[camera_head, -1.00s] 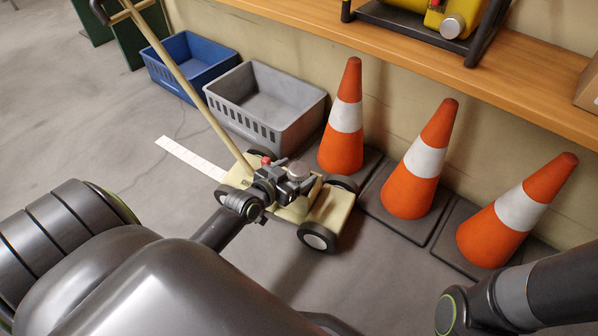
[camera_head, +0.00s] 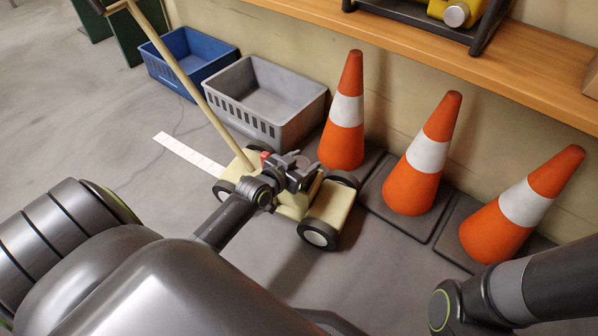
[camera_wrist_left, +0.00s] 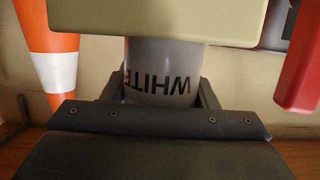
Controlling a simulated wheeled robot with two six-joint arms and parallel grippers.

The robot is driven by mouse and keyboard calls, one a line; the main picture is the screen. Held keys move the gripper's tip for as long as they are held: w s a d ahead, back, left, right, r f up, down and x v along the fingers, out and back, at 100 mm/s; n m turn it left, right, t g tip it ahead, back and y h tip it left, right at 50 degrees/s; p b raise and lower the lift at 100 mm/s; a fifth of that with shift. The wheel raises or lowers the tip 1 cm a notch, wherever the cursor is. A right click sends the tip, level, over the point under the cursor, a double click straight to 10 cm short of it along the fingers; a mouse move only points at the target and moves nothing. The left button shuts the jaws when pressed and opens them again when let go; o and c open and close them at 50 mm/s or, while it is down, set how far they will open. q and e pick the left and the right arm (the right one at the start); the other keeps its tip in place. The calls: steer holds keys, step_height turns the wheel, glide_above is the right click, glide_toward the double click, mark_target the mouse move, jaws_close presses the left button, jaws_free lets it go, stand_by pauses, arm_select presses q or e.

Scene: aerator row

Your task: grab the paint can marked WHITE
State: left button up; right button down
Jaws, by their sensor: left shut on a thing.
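The paint can marked WHITE (camera_wrist_left: 162,72) is a grey cylinder in the left wrist view, its dark lettering upside down. My left gripper (camera_wrist_left: 155,90) is shut on it, with a finger on each side. In the head view my left gripper (camera_head: 293,173) is over the middle of a cream wheeled line-marking cart (camera_head: 330,207), and the can is mostly hidden there. The cart's cream body (camera_wrist_left: 190,20) also shows against the can's end in the wrist view. My right arm enters at the lower right of the head view, its gripper out of frame.
Three orange-and-white cones (camera_head: 411,180) stand on dark bases right of the cart. A grey crate (camera_head: 262,100) and a blue crate (camera_head: 190,62) lie behind it. A wooden shelf (camera_head: 400,45) runs above. A red part (camera_wrist_left: 298,65) is close to the can.

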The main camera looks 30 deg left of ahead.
arm_select(q)
jaws_close()
steer(key=shift+r, duration=0.2)
